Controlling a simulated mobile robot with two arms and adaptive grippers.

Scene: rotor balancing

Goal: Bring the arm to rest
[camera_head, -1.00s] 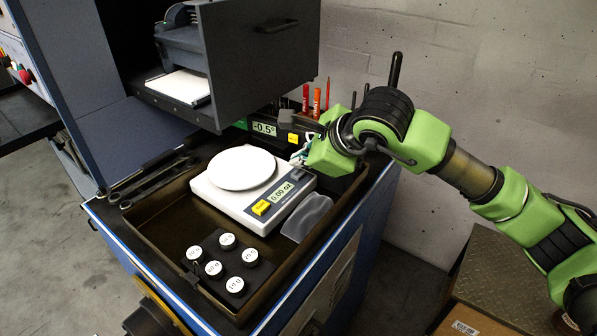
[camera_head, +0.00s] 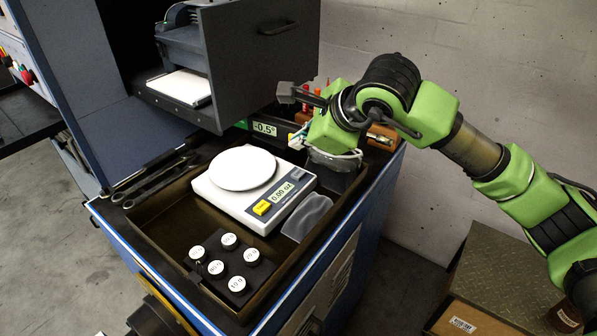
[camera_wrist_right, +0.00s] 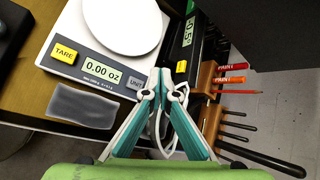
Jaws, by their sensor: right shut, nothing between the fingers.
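My right arm, green and black, comes in from the right in the head view. Its gripper (camera_head: 297,140) hangs over the back right of the cabinet top, just beyond the scale. In the wrist view the teal and white fingers (camera_wrist_right: 162,75) are together at the tips, with nothing between them. They show beside the scale's front corner, and I cannot tell their height above it. My left gripper is not in view.
Several labelled weights (camera_head: 229,241) sit in a black holder. A wooden rack (camera_wrist_right: 203,80) holds red markers and dark-handled tools. A dark grey machine housing (camera_head: 262,70) stands close behind the gripper.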

